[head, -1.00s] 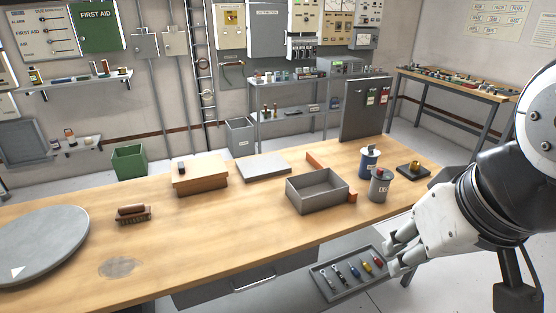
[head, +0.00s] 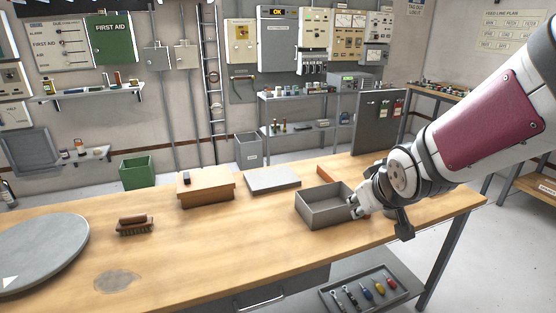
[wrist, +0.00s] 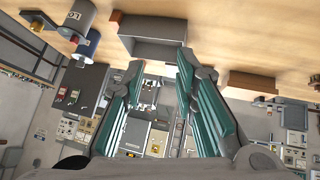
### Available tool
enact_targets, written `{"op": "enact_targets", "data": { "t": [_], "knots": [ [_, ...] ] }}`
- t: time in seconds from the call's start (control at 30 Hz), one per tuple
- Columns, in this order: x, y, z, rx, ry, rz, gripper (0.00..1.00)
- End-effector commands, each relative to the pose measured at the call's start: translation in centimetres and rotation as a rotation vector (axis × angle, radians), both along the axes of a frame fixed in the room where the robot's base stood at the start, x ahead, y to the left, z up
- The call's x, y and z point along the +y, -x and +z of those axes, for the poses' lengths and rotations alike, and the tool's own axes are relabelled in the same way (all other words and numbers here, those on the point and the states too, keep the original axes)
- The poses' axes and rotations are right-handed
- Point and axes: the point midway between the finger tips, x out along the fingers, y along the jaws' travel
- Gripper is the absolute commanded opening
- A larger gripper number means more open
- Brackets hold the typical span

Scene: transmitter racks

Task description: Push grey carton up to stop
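The grey carton (head: 318,214) is an open-topped box on the wooden bench; it also shows upper centre in the wrist view (wrist: 152,48). An orange-brown bar (head: 325,174), which looks like the stop, lies along the carton's far right side. The carton and my arm hide its middle, so I cannot tell whether they touch. My gripper (head: 356,205) is at the carton's right end in the head view; contact is unclear. In the wrist view my gripper (wrist: 160,64) has its teal-padded fingers apart, with nothing between them and the carton beyond the tips.
A brown carton (head: 205,190) and a flat grey slab (head: 272,181) stand left of the grey carton. A brush (head: 134,226) lies further left.

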Motion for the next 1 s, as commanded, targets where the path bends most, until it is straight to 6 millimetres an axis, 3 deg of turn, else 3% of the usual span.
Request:
{"op": "enact_targets", "data": {
  "t": [0.03, 0.2, 0.4, 0.5, 0.7, 1.0],
  "knots": [
    [0.1, -2.0, -2.3, -0.015, -0.009, 0.024, 0.27],
    [1.3, -7.8, -7.5, -0.126, -0.067, 0.114, 0.27],
    [3.0, -12.7, -12.7, -0.281, -0.185, 0.181, 0.27],
    [3.6, -14.1, -14.5, -0.355, -0.247, 0.192, 0.27],
    [4.0, -15.6, -16.1, -0.459, -0.325, 0.191, 0.27],
    [4.1, -15.8, -16.2, -0.487, -0.343, 0.188, 0.27]
  ]
}}
